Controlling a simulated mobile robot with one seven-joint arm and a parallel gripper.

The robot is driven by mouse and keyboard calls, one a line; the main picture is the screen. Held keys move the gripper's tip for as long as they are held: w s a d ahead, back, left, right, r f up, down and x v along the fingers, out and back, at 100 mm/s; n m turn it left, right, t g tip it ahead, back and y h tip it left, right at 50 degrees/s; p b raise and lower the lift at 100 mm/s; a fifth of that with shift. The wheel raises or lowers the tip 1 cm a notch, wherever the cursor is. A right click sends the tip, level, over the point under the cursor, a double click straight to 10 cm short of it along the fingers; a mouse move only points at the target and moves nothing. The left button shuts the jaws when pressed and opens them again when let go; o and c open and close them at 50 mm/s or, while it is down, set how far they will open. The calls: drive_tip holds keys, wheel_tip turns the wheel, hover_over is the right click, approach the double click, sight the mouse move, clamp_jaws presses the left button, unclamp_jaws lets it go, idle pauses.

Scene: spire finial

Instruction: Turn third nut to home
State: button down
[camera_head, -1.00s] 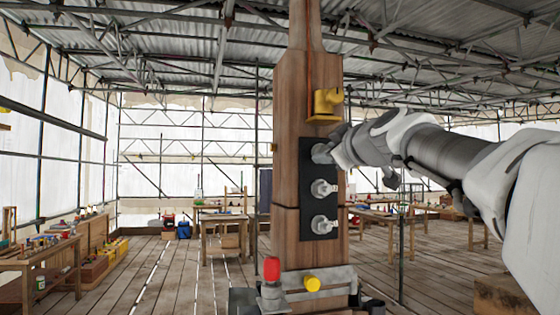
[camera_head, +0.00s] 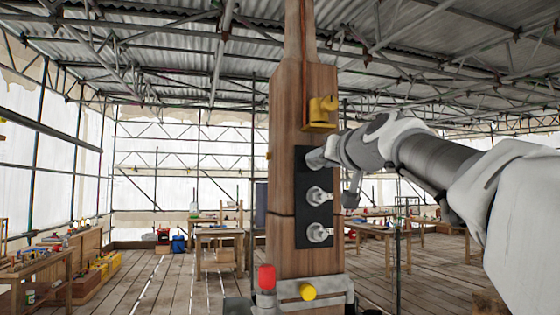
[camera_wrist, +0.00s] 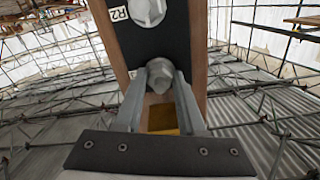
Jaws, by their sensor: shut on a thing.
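A wooden post (camera_head: 287,240) stands upright in the middle of the head view. A dark plate (camera_head: 302,222) on its face carries a column of three metal nuts. The top nut (camera_head: 315,159) is partly hidden by my gripper (camera_head: 335,153). In the wrist view my gripper (camera_wrist: 160,95) has its two fingers closed around this grey nut (camera_wrist: 160,72). The middle nut (camera_head: 317,195) and the bottom nut (camera_head: 319,232) stand free below it. In the wrist view a neighbouring nut (camera_wrist: 147,10) sits beside an "R2" label.
A yellow bracket (camera_head: 321,112) sits on the post just above the plate. A red-topped fitting (camera_head: 266,278) and a yellow knob (camera_head: 308,292) are at the post's foot. Workbenches (camera_head: 220,240) stand behind on the plank floor. Scaffold poles surround the space.

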drive_tip(key=m+p, duration=0.5)
drive_tip(key=m, duration=1.4)
drive_tip(key=shift+m, duration=0.3)
idle(0.3)
drive_tip(key=c, duration=0.5)
unclamp_jaws()
drive_tip(key=shift+s, duration=0.1)
drive_tip(key=s+d+b, duration=0.1)
drive_tip(key=s+d, duration=0.2)
drive_tip(key=s, duration=1.4)
drive_tip(key=shift+d, duration=0.15)
